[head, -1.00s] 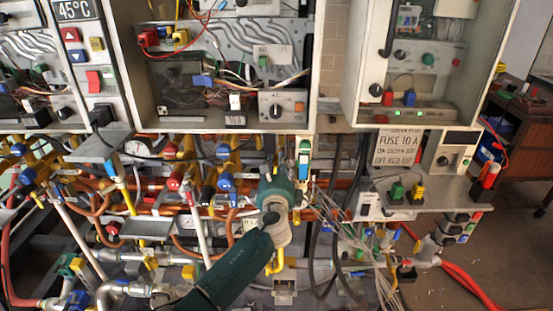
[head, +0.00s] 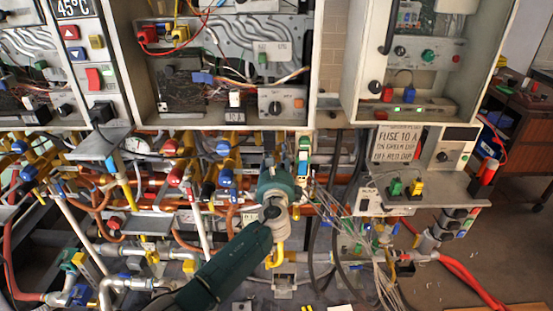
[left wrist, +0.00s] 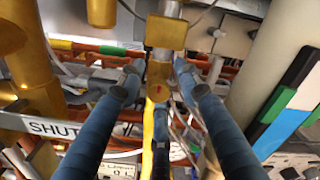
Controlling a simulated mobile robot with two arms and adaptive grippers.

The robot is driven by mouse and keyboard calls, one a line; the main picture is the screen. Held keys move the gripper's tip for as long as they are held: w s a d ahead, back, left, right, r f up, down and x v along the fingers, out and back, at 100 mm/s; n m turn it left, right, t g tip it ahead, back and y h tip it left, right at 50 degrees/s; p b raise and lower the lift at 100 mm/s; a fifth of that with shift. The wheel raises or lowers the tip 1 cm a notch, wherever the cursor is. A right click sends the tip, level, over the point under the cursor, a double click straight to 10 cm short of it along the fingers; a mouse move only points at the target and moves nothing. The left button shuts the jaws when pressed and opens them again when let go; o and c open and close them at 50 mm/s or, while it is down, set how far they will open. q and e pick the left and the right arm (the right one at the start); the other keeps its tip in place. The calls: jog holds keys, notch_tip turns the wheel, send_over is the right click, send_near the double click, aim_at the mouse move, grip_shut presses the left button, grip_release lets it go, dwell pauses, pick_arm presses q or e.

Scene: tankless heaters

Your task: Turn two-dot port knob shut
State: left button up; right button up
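My left gripper (head: 278,180) is among the pipes below the middle heater in the head view, its fingers hidden behind my wrist. A brass fitting (left wrist: 158,80) with a small red mark lies between or just beyond the fingertips. I cannot tell whether they touch it. A label reading SHUT (left wrist: 50,128) is at the left. No two-dot marking can be made out, so I cannot tell which part is the two-dot port knob. My right gripper is not in view.
Several pipes with coloured valve handles crowd the left, including a blue one (head: 226,178). A green-white-blue part (head: 304,156) stands close beside my gripper. Black hoses (head: 333,225) and loose wires hang to the right. A shelf (head: 440,187) holds green and yellow plugs.

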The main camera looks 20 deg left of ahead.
pick_arm(q)
jog(key=shift+f, duration=0.3)
jog(key=shift+s+d+f, duration=0.1)
jog(key=shift+s+d, duration=0.05)
jog(key=shift+s, duration=0.35)
jog(key=v, duration=1.1)
